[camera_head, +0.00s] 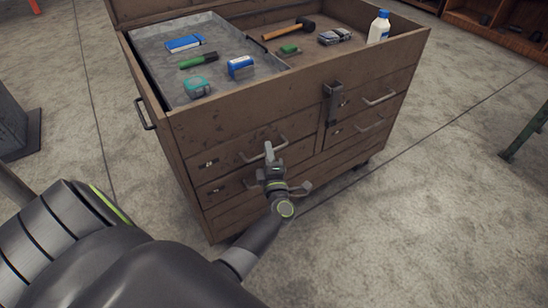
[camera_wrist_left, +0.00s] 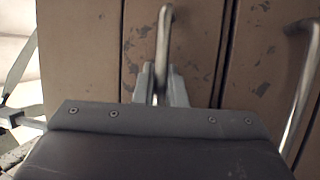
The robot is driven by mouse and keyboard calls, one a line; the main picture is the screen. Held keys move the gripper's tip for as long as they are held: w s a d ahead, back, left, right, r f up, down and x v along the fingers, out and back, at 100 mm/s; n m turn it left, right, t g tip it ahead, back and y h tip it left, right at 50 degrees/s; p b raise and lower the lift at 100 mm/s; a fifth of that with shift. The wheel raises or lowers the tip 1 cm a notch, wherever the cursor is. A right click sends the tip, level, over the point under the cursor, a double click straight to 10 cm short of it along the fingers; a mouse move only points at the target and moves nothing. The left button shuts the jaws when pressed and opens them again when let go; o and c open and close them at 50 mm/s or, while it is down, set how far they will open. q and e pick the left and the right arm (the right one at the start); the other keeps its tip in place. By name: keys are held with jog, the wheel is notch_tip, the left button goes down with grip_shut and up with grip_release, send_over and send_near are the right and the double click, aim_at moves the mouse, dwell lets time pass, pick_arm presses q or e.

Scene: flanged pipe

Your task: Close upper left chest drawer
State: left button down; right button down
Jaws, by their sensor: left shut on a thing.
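A brown wooden tool chest (camera_head: 175,110) stands ahead of me. Its upper left drawer (camera_head: 225,153) has a worn brown front that looks about flush with the chest face. My left gripper (camera_head: 270,157) is at this drawer's metal handle (camera_head: 250,157), shut on it. In the left wrist view, the fingers of the left gripper (camera_wrist_left: 160,84) stand on both sides of the handle bar (camera_wrist_left: 164,30), and the drawer front (camera_wrist_left: 195,40) is just beyond. The gripper hides part of the handle and of the drawer below. My right gripper is not in view.
A lower drawer handle (camera_wrist_left: 302,90) is close beside the gripper. The open chest top holds a grey tray (camera_head: 150,50), a hammer (camera_head: 290,29), a white bottle (camera_head: 378,28) and small items. A latch (camera_head: 332,103) sits on the front.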

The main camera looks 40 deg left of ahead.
pick_arm(q)
jog(key=shift+w+a+r, duration=0.1)
jog(key=shift+a, duration=0.1)
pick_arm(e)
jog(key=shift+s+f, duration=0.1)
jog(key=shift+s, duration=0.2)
pick_arm(q)
jog(key=c, duration=1.5)
grip_release()
jog(key=shift+a, duration=0.15)
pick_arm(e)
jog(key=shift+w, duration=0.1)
